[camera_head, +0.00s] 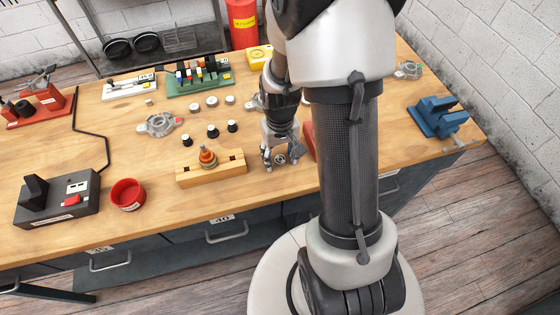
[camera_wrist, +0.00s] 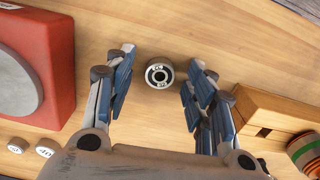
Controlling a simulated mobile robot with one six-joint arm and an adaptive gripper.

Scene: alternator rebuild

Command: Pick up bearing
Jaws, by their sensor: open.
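The bearing (camera_wrist: 159,75) is a small metal ring with a dark centre on the wooden table. In the wrist view it lies between my open fingers, near their tips, with a gap on each side. In the head view the bearing (camera_head: 280,159) shows small at the fingertips. My gripper (camera_head: 279,153) points down over the table near its front edge and holds nothing. Its height above the bearing is hard to tell.
A wooden block fixture (camera_head: 230,172) stands left of my gripper. A red box (camera_wrist: 62,45) with a grey disc stands on the other side. A red bowl (camera_head: 128,195), a dark device (camera_head: 50,208) and a blue vise (camera_head: 436,120) lie farther off. Bare table surrounds the bearing.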

